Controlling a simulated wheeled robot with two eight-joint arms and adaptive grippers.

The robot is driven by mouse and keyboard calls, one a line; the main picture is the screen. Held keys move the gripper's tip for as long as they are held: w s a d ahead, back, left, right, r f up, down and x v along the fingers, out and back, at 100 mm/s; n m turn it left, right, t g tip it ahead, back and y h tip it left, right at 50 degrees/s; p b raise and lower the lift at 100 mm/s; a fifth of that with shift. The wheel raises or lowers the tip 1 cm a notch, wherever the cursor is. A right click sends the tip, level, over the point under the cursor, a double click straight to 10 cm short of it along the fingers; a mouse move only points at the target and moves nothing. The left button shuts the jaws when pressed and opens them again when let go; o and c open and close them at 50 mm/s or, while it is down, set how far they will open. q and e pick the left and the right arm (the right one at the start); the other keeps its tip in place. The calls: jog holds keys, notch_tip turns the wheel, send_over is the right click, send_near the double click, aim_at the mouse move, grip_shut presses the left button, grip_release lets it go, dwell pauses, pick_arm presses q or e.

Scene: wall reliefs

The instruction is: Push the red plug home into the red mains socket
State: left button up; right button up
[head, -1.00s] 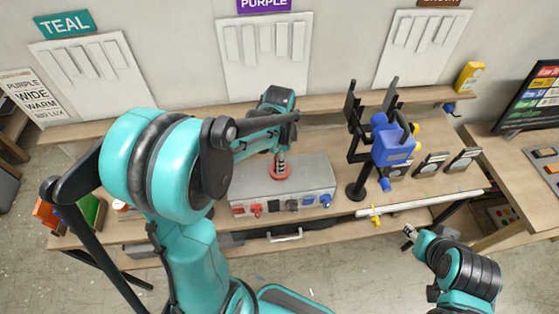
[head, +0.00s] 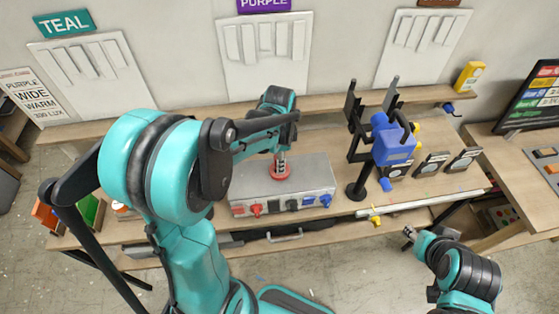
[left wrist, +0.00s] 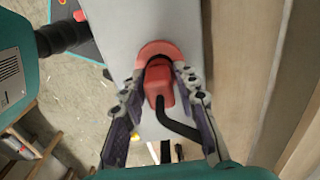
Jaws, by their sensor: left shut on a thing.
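The red plug (left wrist: 158,82) sits between the fingers of my left gripper (left wrist: 160,85) in the left wrist view, with a black cable coming from it. The gripper is shut on it. The plug's front end is at the round red socket (left wrist: 170,47); I cannot tell how deep it sits. In the head view my left gripper (head: 281,158) points down over the red socket (head: 280,174) on top of the grey box (head: 310,177). My right gripper (head: 409,233) is away at the lower right, too small to judge its fingers.
The grey box has red, black and blue sockets along its front. A blue device on a black stand (head: 391,142) is right of the box. A white tube (head: 425,204) lies along the bench front. Boards hang on the wall behind.

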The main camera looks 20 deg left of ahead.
pick_arm(q)
jog(key=shift+f+b, duration=0.55)
jog(key=shift+f, duration=0.15)
jog(key=o, duration=1.2)
notch_tip(320, 180, up, 12)
